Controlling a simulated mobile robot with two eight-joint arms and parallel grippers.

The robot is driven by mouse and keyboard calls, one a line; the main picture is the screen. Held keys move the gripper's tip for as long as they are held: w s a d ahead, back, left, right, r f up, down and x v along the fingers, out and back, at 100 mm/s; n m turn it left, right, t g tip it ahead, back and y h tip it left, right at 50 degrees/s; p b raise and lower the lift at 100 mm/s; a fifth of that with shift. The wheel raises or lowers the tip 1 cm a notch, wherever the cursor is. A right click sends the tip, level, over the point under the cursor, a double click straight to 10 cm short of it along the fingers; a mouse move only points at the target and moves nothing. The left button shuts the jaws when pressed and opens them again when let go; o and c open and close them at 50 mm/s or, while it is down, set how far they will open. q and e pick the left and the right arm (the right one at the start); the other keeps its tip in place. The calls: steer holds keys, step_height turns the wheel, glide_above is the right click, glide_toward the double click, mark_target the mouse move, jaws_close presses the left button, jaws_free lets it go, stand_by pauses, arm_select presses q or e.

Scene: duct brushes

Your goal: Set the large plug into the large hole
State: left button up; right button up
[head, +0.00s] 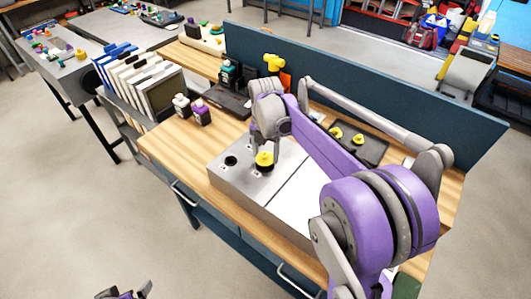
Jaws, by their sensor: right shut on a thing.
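A yellow plug (264,159) with a dark lower part is at the tip of my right gripper (266,146), which is shut on it. The plug is over or at the top of a grey metal box (240,185); I cannot tell whether its lower end is inside a hole. An open dark round hole (231,161) shows in the box's top, left of the plug. My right arm hides part of the box. Only a bit of my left gripper (125,293) shows at the bottom edge, away from the bench; its jaws are unclear.
A black tray (375,150) with yellow plugs lies behind my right arm. Small bottles (201,112) and a file rack (145,80) stand at the left of the wooden bench (165,150). A dark blue panel (330,75) runs along the back.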

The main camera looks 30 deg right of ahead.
mark_target(265, 153)
arm_select(q)
steer(key=shift+s+f+b, duration=0.3)
steer(key=shift+f+b, duration=0.15)
steer(key=shift+f, duration=0.25)
arm_select(e)
steer(key=shift+f, duration=0.9)
steer(key=o, duration=1)
steer(key=shift+r, duration=0.1)
steer(key=shift+w+r+p, duration=0.1)
steer(key=shift+r+p, duration=0.65)
steer(key=shift+r, duration=0.9)
steer(key=shift+r+p, duration=0.85)
steer(key=shift+r, duration=2.35)
arm_select(q)
steer(key=shift+t, duration=0.3)
steer(key=shift+w+r, duration=0.45)
steer(key=shift+r, duration=0.4)
steer(key=shift+w+r, duration=0.45)
steer(key=shift+r, duration=0.35)
steer(key=shift+w+r, duration=0.45)
steer(key=shift+r, duration=0.4)
arm_select(e)
steer(key=shift+r, duration=0.65)
